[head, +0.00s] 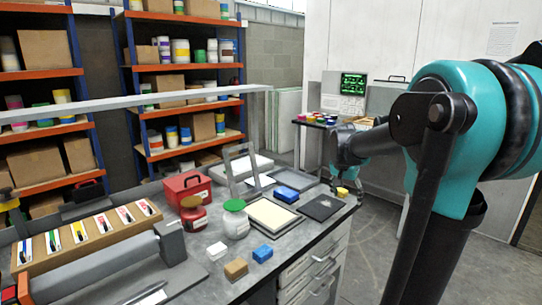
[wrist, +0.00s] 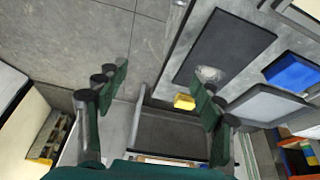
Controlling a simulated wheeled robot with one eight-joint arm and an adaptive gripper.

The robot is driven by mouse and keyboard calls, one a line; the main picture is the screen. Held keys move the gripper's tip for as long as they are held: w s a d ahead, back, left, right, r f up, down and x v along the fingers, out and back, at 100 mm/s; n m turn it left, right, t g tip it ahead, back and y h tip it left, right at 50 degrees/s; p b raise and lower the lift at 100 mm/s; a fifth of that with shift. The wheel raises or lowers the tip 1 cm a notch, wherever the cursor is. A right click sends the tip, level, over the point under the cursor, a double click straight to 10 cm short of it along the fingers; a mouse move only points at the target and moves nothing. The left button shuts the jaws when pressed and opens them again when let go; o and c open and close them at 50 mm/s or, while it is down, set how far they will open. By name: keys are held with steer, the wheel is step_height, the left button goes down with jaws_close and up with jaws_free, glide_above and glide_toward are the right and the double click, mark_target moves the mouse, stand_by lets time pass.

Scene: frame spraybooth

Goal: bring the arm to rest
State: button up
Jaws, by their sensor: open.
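My arm reaches in from the right of the head view. My gripper (head: 340,180) is above the right end of the workbench (head: 312,232), near a small yellow block (head: 343,192). In the wrist view my gripper (wrist: 162,90) is open, its two dark green fingers wide apart with nothing held between them. The yellow block (wrist: 184,102) lies by the bench edge, near the right finger and apart from it. In the head view the arm itself partly hides the gripper.
A dark mat (head: 321,207), a blue box (head: 286,194), a green-lidded jar (head: 235,220) and a red toolbox (head: 187,188) stand on the bench. Shelves (head: 190,90) line the back. A table with paint pots (head: 318,117) stands behind. Open floor (head: 376,220) lies right of the bench.

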steer(key=s+a+f+n+y, duration=0.1)
steer(key=s+a+f+n, duration=0.2)
steer(key=s+f, duration=0.6)
steer(key=s+a+f+n+y, duration=0.1)
steer(key=s+a+f+n, duration=0.3)
steer(key=s+f, duration=0.4)
steer(key=s+n, duration=0.1)
steer(key=s, duration=0.5)
steer(key=shift+s+a+f+t+y, duration=0.15)
steer(key=shift+f+t+y, duration=0.2)
steer(key=shift+t+y, duration=0.05)
steer(key=shift+o, duration=0.5)
